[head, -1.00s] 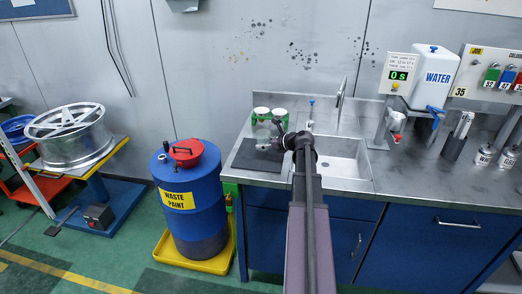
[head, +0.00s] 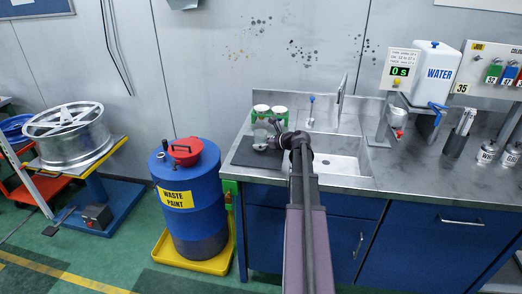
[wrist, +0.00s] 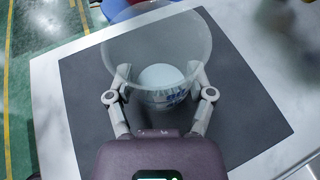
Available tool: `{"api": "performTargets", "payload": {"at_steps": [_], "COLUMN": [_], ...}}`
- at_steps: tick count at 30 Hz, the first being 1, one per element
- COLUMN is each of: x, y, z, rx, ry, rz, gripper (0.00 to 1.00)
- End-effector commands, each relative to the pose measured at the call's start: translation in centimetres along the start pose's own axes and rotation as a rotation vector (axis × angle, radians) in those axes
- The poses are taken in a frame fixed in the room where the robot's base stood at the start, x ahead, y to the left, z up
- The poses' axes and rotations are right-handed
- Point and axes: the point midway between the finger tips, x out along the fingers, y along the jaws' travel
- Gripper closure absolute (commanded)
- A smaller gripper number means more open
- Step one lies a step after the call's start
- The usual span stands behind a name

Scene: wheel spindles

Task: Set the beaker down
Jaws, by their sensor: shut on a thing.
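The beaker (wrist: 185,35) is a wide, translucent cup in the wrist view. My gripper (wrist: 160,84) is shut on it, with one finger on each side of its wall. A pale round thing with blue marks (wrist: 160,76) shows through or inside the beaker; I cannot tell which. A dark grey mat (wrist: 85,100) lies under the beaker. I cannot tell whether the beaker's base touches it. In the head view my gripper (head: 272,140) is over the dark mat (head: 245,153), left of the sink, and the beaker is hard to make out.
A blue waste paint drum (head: 190,210) stands on the floor left of the counter. A water tank (head: 433,70) is at the right.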

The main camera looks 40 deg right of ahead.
Motion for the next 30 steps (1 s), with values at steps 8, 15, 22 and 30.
{"api": "performTargets", "payload": {"at_steps": [8,15,22,30], "x": [0.43,0.40,0.53,0.50], "y": [-0.01,-0.01,-0.02,-0.03], "z": [-1.09,-1.02,-1.36,-1.31], "rx": [0.000,0.000,0.000,0.000], "ry": [0.000,0.000,0.000,0.000], "rz": [0.000,0.000,0.000,0.000], "gripper": [0.88,0.88,0.25,0.00]}}
